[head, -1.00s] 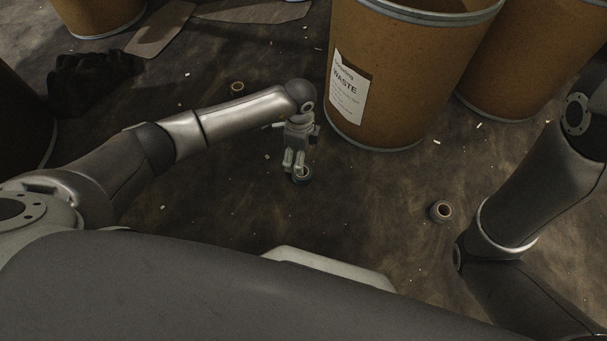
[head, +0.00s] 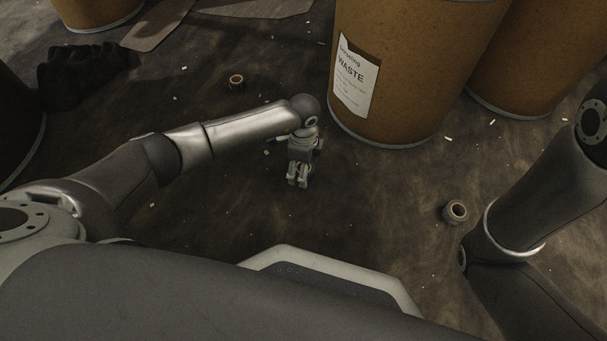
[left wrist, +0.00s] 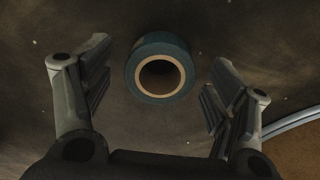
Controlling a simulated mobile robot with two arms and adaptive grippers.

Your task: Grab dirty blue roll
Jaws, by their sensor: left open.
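A dark blue roll (left wrist: 153,47) with a pale inner core lies on the floor in the left wrist view, its open end facing the camera. It is centred between the spread fingers of my left gripper (head: 298,183), with a gap on each side. The gripper is open, pointing down, and nothing is held. In the head view the gripper hides the roll. My right gripper is out of view; only part of the right arm shows.
Another roll (head: 455,211) lies on the floor to the right, and a smaller one (head: 236,81) at the upper left. A waste drum (head: 405,95) stands behind and right of the left gripper, with a second drum (head: 545,60) beside it. Small scraps dot the floor.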

